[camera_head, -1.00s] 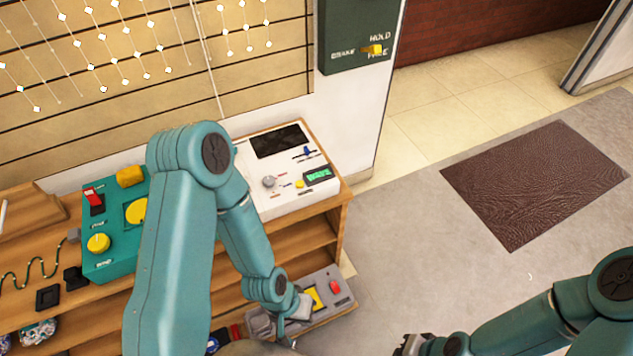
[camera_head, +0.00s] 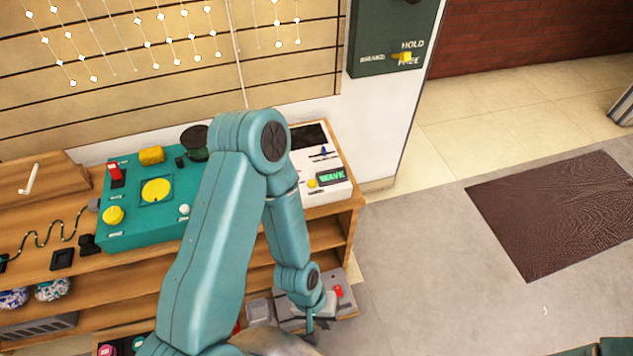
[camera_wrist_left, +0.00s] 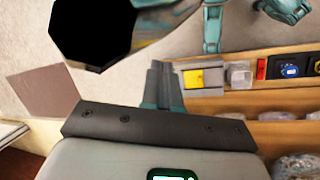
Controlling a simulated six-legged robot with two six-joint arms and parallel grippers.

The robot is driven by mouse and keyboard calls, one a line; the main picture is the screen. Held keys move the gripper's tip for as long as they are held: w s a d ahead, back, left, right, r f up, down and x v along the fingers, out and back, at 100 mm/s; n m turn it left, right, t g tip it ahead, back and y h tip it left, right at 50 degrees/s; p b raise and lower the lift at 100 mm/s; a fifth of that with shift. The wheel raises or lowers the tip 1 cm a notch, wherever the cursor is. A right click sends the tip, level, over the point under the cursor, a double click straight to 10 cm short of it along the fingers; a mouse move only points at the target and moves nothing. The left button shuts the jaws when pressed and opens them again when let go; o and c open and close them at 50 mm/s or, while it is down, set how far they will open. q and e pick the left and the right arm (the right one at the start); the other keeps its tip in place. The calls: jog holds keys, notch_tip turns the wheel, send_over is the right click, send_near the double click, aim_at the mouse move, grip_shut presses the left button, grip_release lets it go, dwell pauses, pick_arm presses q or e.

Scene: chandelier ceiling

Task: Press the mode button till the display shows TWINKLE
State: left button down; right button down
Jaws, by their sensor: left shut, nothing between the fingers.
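A white control box (camera_head: 330,196) stands on the shelf top, partly hidden behind my left arm. Its green display (camera_head: 331,176) reads WAVE. A small yellow button (camera_head: 311,183) sits left of the display and a blue lever (camera_head: 323,152) above it; I cannot read which control is labelled mode. My left gripper (camera_head: 312,328) is down by the grey box on the lower shelf, well below and apart from the white box. In the left wrist view its fingers (camera_wrist_left: 163,88) are together and empty. My right gripper is out of view.
The grey box with a red button (camera_head: 338,290) is below. A teal box (camera_head: 135,238) with yellow knobs stands left of my arm. A dark green panel (camera_head: 385,38) marked HOLD hangs on the wall. Open floor with a brown mat (camera_head: 555,215) lies right.

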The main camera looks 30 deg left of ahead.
pick_arm(q)
jog(key=w+a+r+n+t+b, duration=0.2)
jog(key=w+a+n, duration=0.2)
jog(key=w+n, duration=0.45)
jog(key=w+a+r+n+t+b, duration=0.2)
jog(key=w+a+n, duration=0.2)
jog(key=w+n, duration=0.45)
jog(key=w+a+r+n+t+y+b, duration=0.3)
jog(key=w+a+r+n+t+b, duration=0.1)
jog(key=w+a+r, duration=0.7)
jog(key=a+r+t+b, duration=0.1)
jog(key=a+r+b, duration=0.1)
jog(key=a, duration=0.2)
jog(key=shift+w+a+r, duration=0.25)
jog(key=shift+w+a, duration=0.05)
jog(key=shift+w, duration=0.05)
